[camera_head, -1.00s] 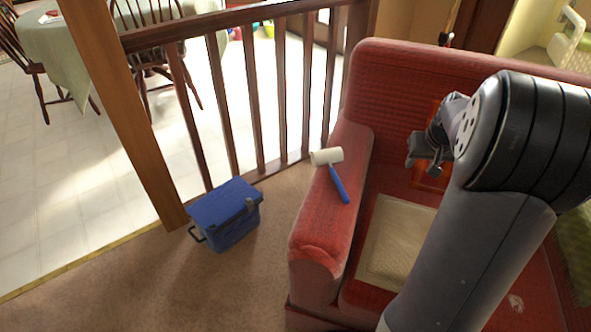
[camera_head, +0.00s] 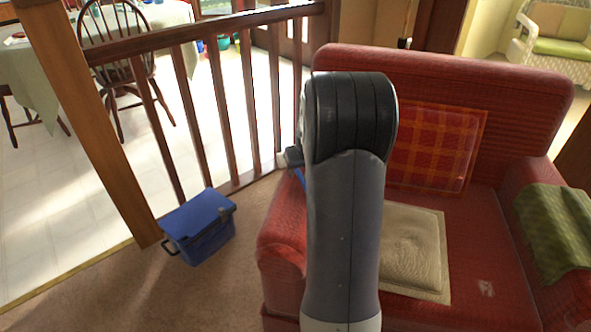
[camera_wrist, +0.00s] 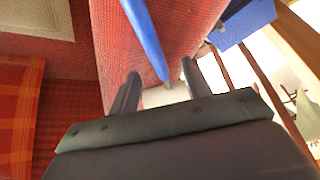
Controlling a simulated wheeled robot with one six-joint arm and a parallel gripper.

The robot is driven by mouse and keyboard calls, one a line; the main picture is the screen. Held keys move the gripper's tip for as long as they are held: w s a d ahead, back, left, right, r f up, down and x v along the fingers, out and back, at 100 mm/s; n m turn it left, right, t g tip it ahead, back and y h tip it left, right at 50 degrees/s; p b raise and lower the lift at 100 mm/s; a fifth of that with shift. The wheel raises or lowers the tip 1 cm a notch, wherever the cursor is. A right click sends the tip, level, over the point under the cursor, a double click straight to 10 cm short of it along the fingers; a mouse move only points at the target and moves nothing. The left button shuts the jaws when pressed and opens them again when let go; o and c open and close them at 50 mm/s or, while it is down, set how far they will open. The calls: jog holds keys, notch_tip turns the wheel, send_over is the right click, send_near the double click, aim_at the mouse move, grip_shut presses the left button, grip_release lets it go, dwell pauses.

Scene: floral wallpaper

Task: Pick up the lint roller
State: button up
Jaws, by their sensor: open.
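The lint roller has a blue handle (camera_wrist: 148,40) and a white roller head (camera_wrist: 165,95). It lies on the left arm of the red sofa. In the wrist view my gripper (camera_wrist: 158,80) is open, with its two dark fingers on either side of the roller head and the near end of the handle. I cannot tell whether the fingers touch it. In the head view my arm hides most of the lint roller, and only a sliver of the blue handle (camera_head: 299,177) shows. My gripper is mostly hidden behind my arm there.
The red sofa (camera_head: 440,75) bears a plaid cushion (camera_head: 437,140), a beige cushion (camera_head: 415,250) and a green cloth (camera_head: 555,225). A blue cooler box (camera_head: 203,228) stands on the carpet left of the sofa. A wooden railing (camera_head: 215,35) runs behind it.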

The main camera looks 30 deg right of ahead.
jog(key=shift+x, duration=0.8)
jog(key=shift+f, duration=0.25)
jog(key=shift+c, duration=0.5)
grip_shut()
